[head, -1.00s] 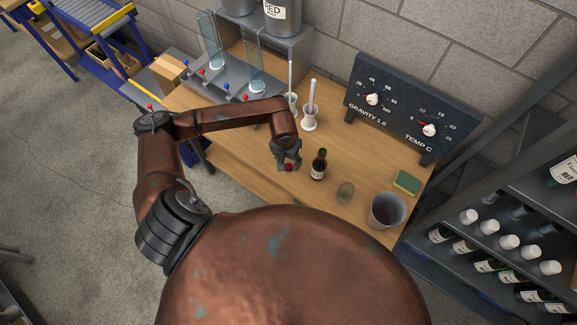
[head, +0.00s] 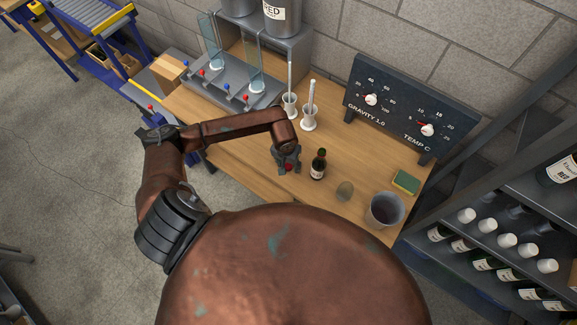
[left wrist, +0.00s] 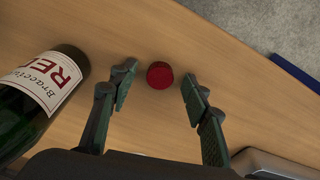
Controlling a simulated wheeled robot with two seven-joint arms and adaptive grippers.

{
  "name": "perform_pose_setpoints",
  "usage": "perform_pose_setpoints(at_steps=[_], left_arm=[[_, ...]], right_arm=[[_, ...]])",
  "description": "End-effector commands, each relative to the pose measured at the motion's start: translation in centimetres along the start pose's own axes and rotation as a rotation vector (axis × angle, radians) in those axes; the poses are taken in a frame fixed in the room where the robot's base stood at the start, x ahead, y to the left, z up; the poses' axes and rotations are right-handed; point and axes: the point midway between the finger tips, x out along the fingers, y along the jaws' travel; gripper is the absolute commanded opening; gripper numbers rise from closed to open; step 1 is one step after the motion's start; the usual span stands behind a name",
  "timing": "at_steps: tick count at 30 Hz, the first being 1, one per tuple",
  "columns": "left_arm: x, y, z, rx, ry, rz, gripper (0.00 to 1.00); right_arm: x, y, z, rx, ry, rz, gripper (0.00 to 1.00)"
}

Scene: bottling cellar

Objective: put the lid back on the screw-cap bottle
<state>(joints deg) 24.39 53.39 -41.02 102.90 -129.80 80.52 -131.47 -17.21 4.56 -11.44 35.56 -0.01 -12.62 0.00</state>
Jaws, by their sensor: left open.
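The screw-cap bottle (head: 318,165) stands upright on the wooden table, dark green with a white label. In the left wrist view the bottle (left wrist: 40,100) is at the left edge, its top out of frame. The red lid (left wrist: 160,75) lies on the table just right of it. It also shows in the head view (head: 288,168), partly hidden by my gripper. My left gripper (head: 287,166) is open above the lid. In the left wrist view its fingers (left wrist: 157,88) are on either side of the lid, apart from it. My right gripper is not in view.
White cylinders (head: 309,118) stand behind. A gauge panel (head: 400,105) is at the back. A bottle rack (head: 490,240) stands at right.

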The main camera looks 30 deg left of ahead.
Motion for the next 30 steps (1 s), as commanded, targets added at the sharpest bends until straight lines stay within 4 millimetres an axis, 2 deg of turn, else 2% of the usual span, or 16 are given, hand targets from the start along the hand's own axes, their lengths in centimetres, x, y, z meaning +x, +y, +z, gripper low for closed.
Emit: perform_pose_setpoints(at_steps=[2, 13, 23, 30], left_arm=[[0.0, 0.0, 0.0, 0.000, 0.000, 0.000, 0.42], [0.0, 0.0, 0.0, 0.000, 0.000, 0.000, 0.16], [-0.1, 0.0, -0.1, 0.000, 0.001, 0.000, 0.15], [-2.0, 0.0, -0.4, 0.001, 0.004, 0.000, 0.15]], right_arm=[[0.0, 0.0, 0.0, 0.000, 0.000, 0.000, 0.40], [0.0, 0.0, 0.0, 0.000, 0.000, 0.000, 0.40], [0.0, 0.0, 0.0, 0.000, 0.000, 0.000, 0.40], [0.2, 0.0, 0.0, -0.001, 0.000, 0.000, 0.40]])
